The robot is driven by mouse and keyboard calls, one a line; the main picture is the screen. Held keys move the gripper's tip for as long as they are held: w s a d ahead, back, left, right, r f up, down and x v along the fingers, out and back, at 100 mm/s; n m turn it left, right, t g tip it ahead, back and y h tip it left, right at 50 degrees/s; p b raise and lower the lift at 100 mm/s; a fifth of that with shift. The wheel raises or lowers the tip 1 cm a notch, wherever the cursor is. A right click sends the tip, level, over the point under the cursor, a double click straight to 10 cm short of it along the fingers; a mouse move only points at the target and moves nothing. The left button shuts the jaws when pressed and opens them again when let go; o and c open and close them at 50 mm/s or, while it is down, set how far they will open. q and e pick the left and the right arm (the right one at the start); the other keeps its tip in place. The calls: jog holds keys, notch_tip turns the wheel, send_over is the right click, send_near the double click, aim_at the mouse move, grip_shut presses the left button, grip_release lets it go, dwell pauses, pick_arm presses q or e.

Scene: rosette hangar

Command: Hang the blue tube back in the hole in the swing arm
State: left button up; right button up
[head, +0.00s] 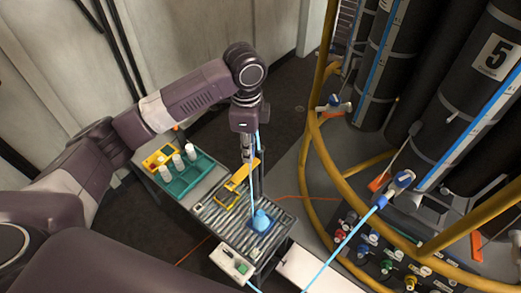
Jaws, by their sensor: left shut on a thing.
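My left gripper (248,152) points down above the roller table and is shut on the blue tube (253,188). The tube is thin and hangs nearly upright below the fingers, its lower part in front of a light-blue rounded object (262,221) on the rollers. I cannot tell whether the two touch. A yellow bracket-like piece (237,180) lies just left of and behind the tube. I cannot make out the swing arm or its hole for certain. My right gripper is not in view.
Yellow rails (312,150) and tall dark cylinders stand on the right. A light-blue hose (345,242) crosses the lower right.

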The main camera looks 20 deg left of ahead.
pick_arm(q)
jog(key=a+f, duration=0.4)
jog(key=a, duration=0.3)
jog(key=shift+s, duration=0.45)
jog(key=shift+d, duration=0.1)
jog(key=shift+f, duration=0.4)
